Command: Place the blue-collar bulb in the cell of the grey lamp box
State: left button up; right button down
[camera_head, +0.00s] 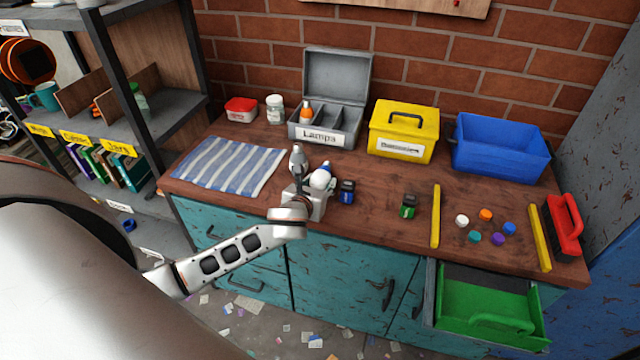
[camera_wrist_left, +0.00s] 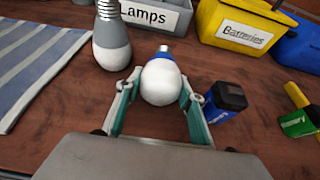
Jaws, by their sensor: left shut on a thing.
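The blue-collar bulb (camera_head: 320,180) has a white globe and a blue collar. In the left wrist view the bulb (camera_wrist_left: 160,83) lies between my fingers, its collar pointing away toward the boxes. My left gripper (camera_wrist_left: 161,90) is shut on its globe; in the head view the gripper (camera_head: 311,188) is over the front of the bench. I cannot tell whether the bulb touches the bench. The grey lamp box (camera_head: 322,139) stands open farther back, labelled Lamps, with dividers inside and an orange-collared bulb (camera_head: 305,113) in its left cell. My right gripper is not in view.
A blue battery (camera_head: 346,192) is close on the right, a green one (camera_head: 408,207) farther right. A striped cloth (camera_head: 229,165), yellow battery box (camera_head: 403,132) and blue bin (camera_head: 500,150) are around.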

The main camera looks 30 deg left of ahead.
pick_arm(q)
jog(key=shift+r, duration=0.1)
jog(key=o, duration=1.2)
